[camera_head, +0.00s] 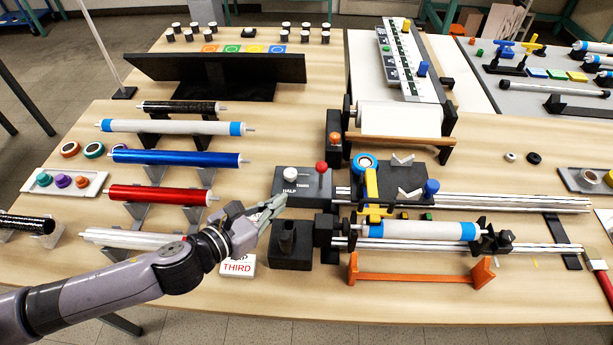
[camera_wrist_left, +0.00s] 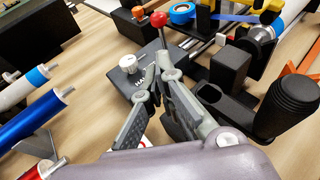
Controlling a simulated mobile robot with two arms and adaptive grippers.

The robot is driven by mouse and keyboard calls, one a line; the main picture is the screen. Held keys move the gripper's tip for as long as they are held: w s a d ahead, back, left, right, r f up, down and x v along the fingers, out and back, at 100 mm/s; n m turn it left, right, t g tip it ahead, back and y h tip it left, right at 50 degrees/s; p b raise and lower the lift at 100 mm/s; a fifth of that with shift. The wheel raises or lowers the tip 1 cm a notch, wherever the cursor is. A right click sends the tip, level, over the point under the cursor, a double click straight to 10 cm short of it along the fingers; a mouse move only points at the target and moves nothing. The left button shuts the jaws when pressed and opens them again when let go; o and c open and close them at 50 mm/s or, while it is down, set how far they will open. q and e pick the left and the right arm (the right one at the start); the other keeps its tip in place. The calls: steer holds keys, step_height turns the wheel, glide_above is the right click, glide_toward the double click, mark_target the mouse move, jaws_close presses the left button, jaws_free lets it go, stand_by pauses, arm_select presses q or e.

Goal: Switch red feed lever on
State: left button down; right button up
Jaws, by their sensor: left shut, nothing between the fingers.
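The red feed lever (camera_head: 321,167) has a red ball on a thin stem. It rises from a dark control box (camera_head: 310,200) in the middle of the table, to the right of a white knob (camera_head: 290,173). My left gripper (camera_head: 283,202) is shut and empty at the front left of this box. In the left wrist view, the red ball (camera_wrist_left: 158,19) stands just beyond the fingertips (camera_wrist_left: 164,62), which overlap the lower stem. Whether they touch it I cannot tell. The white knob (camera_wrist_left: 128,63) is left of the fingers. My right gripper is not in view.
A black block with a round post (camera_head: 290,243) stands just in front of the box. A black-handled crank (camera_wrist_left: 290,100) is close on the right in the wrist view. Red (camera_head: 160,195) and blue (camera_head: 178,158) rollers lie to the left. Metal rails (camera_head: 520,202) run to the right.

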arm_select(q)
steer(key=p, duration=0.2)
glide_toward(321, 176)
steer(key=w+d, duration=0.2)
steer(key=w, duration=0.2)
steer(key=shift+w+d+f, duration=0.25)
steer(key=shift+w+f, duration=0.1)
steer(key=shift+f, duration=0.1)
steer(key=shift+r, duration=0.1)
steer(key=shift+w+r+p, duration=0.1)
steer(key=shift+w+p, duration=0.1)
steer(key=shift+p, duration=0.25)
steer(key=shift+w, duration=0.15)
steer(key=shift+w+r+p, duration=0.2)
steer(key=shift+w+p, duration=0.25)
steer(key=shift+p, duration=0.15)
steer(key=shift+w+r+p, duration=0.2)
steer(key=shift+w+p, duration=0.2)
steer(key=shift+p, duration=0.15)
steer(key=shift+w+p, duration=0.5)
steer(key=shift+w, duration=0.3)
steer(key=shift+w+f, duration=0.25)
steer(key=shift+w, duration=0.55)
steer(key=shift+a, duration=0.1)
